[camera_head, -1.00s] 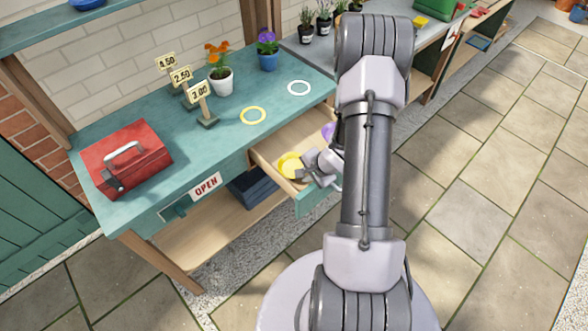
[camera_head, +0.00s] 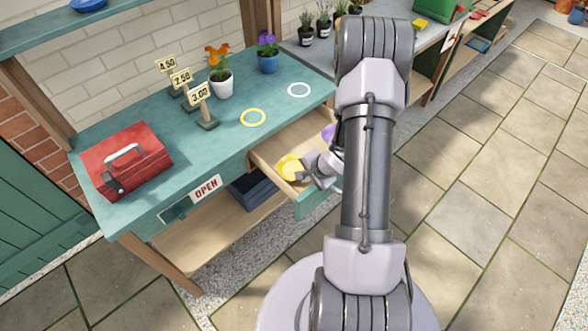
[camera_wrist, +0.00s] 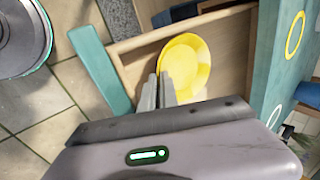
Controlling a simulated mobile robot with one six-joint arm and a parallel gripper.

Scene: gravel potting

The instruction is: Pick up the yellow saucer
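The yellow saucer (camera_head: 288,167) is at the open wooden drawer (camera_head: 266,160) under the teal table. It also shows in the wrist view (camera_wrist: 188,66), face-on and round, over the pale drawer floor. My gripper (camera_head: 306,168) reaches it from the right. In the wrist view, my gripper's two fingers (camera_wrist: 159,78) are close together at the saucer's left rim, with the rim between their tips. The lower part of the saucer is hidden behind the gripper body there. I cannot tell clearly whether the saucer is clear of the drawer floor.
A purple item (camera_head: 328,132) sits deeper in the drawer, partly hidden by my arm. The tabletop holds a red toolbox (camera_head: 125,160), price signs, potted flowers, a yellow ring (camera_head: 253,118) and a white ring (camera_head: 299,90). A dark blue crate (camera_head: 252,188) is on the lower shelf.

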